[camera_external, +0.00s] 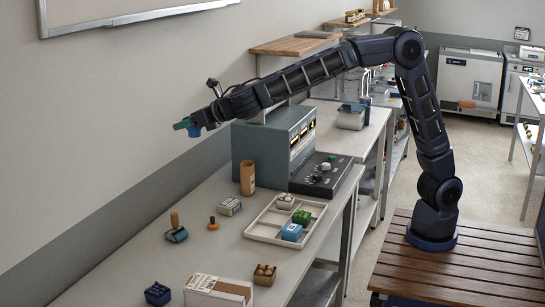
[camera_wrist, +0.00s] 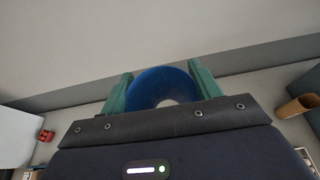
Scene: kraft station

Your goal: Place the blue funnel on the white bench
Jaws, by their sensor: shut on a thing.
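The blue funnel (camera_wrist: 150,83) sits between the two green fingers of my gripper (camera_wrist: 160,88) in the wrist view. Its round blue body and a pale opening show; the lower part is hidden by the gripper body. In the external view my gripper (camera_external: 188,125) is held high over the far left part of the white bench (camera_external: 175,258), close to the wall. A small bit of the blue funnel (camera_external: 194,132) shows just below the fingers. The gripper is shut on the funnel, which is clear of the bench.
A grey-green instrument box (camera_external: 262,150) stands right of the gripper, with a brown cup (camera_external: 247,178) beside it. A white divided tray (camera_external: 262,226) holds small items. A teal stamp-like object (camera_external: 176,232), a white-and-brown box (camera_external: 218,291) and a blue crate (camera_external: 157,293) stand nearer. Bare bench lies between.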

